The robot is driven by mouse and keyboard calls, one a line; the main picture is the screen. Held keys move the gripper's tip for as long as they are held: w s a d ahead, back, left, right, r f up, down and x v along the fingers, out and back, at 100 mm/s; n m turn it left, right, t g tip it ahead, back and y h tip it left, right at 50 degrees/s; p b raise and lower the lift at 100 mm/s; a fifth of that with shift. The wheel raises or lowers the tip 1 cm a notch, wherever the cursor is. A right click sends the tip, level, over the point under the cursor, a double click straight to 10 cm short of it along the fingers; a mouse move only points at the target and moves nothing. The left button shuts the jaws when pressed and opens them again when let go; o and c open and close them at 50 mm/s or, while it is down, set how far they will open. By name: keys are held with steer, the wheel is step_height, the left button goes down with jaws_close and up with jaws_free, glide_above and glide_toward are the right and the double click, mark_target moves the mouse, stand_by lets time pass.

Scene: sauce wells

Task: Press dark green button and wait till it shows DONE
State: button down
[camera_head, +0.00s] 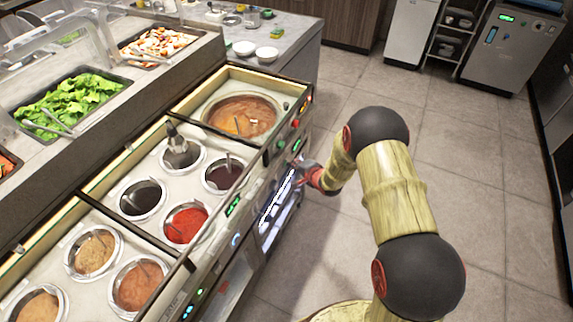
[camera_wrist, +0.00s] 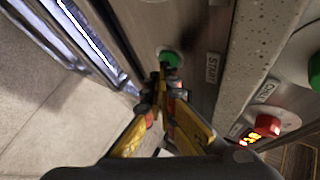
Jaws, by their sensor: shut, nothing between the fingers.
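In the wrist view a green round button (camera_wrist: 172,58) sits on a metal front panel beside a label reading START (camera_wrist: 212,67). My gripper (camera_wrist: 164,78) is shut and empty, with its fingertips at the lower edge of this button in the picture. I cannot tell whether they touch it. In the head view my gripper (camera_head: 300,168) is beside the counter front, just below a small lit green display (camera_head: 297,145), whose text is too small to read. The START button cannot be made out clearly there.
A red knob (camera_wrist: 268,124), an orange-lit display (camera_wrist: 246,138) and another green button (camera_wrist: 315,70) are close by at the right. A soup well (camera_head: 240,115) and several sauce wells line the counter. Tiled floor (camera_head: 470,150) is clear right of my arm.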

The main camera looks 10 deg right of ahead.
steer(key=shift+w+a, duration=0.1)
steer(key=shift+a, duration=0.05)
stand_by(0.5)
steer(key=shift+s+d+p, duration=0.4)
steer(key=shift+s+d, duration=0.15)
steer(key=shift+d, duration=0.2)
steer(key=s+d+p, duration=0.1)
steer(key=d, duration=0.1)
steer(key=s+d+p, duration=0.1)
steer(key=s+d, duration=0.1)
stand_by(0.4)
stand_by(0.6)
